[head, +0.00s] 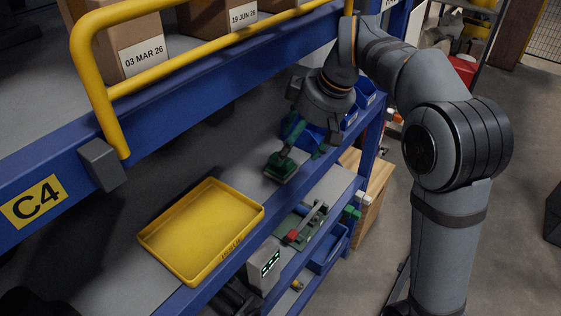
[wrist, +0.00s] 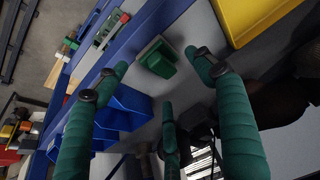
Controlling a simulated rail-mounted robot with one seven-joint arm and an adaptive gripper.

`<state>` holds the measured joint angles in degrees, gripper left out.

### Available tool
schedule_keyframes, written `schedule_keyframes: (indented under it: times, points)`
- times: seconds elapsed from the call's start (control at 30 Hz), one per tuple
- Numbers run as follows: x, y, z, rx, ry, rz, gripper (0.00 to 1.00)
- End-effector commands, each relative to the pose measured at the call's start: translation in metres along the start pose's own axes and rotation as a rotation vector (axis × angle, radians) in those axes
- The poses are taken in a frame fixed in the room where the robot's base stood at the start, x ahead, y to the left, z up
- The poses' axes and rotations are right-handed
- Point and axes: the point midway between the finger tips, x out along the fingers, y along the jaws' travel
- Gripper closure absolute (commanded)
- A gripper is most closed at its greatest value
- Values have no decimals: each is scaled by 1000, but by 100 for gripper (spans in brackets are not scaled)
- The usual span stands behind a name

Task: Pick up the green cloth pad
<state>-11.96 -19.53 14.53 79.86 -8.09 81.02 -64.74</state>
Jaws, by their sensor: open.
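The green cloth pad (head: 281,168) is a small block, dark green on top with a paler base. It lies on the grey middle shelf, to the right of the yellow tray. In the wrist view the pad (wrist: 158,56) shows near the top centre, close to the fingertips. My gripper (head: 296,133) is over the shelf, just above the pad. Its green, padded fingers (wrist: 158,76) are spread open and hold nothing. The pad appears slightly beyond the fingers in the wrist view. I cannot tell whether any fingertip touches it.
The yellow tray (head: 201,230) is empty. Blue bins (wrist: 122,108) stand behind my gripper on the same shelf. The upper shelf's blue beam (head: 190,90) and yellow rail (head: 190,66) run above. A lower shelf holds a red-handled tool (head: 300,228).

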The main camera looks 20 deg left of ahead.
Motion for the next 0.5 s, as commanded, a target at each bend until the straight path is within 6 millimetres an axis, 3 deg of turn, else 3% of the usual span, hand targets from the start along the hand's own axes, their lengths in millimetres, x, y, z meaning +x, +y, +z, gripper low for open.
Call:
schedule_keyframes:
  times: [0.27,0.5]
  points:
    - [25,2,-3,-13,-3,0,31]
    - [60,3,-5,-12,-4,-1,31]
